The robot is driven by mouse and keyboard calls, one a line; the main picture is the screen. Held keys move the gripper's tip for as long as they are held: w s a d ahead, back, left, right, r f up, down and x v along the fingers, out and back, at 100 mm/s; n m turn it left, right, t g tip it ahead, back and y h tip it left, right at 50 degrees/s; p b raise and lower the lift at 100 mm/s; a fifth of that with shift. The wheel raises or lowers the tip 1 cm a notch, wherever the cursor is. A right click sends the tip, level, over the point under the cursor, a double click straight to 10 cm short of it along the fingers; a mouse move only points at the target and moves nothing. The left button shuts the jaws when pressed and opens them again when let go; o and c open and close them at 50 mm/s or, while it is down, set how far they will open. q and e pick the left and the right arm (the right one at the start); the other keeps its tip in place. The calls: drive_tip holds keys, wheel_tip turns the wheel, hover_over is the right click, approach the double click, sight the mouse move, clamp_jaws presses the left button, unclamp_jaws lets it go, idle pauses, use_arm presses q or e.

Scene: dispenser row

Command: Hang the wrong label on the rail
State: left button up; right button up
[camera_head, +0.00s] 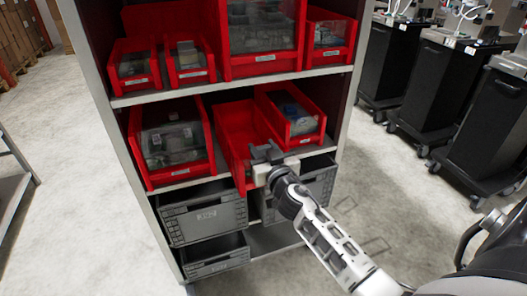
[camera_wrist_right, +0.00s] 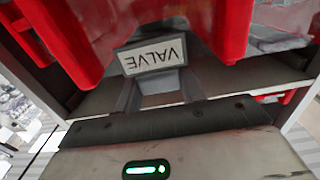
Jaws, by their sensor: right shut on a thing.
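My right gripper (camera_head: 264,154) is at the front of an empty-looking red bin (camera_head: 236,126) on the middle shelf. In the right wrist view, my right gripper (camera_wrist_right: 160,92) is shut on a white label (camera_wrist_right: 153,57) with a grey frame. The label reads "VALVE", upside down in that picture, and sits against or very close to the red bin front (camera_wrist_right: 190,18). I cannot tell whether it is still attached there. The label is not clear in the head view. No rail is clearly identifiable. My left gripper is not in view.
A red bin with contents (camera_head: 172,145) stands left of the empty one, and another (camera_head: 290,113) stands right. Several labelled red bins fill the shelf above. Grey crates (camera_head: 204,213) sit below. Black carts (camera_head: 435,75) stand at the right.

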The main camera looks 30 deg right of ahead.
drive_tip(key=shift+f, duration=0.25)
drive_tip(key=o, duration=0.9)
drive_tip(key=shift+r, duration=0.1)
drive_tip(key=shift+o, duration=0.2)
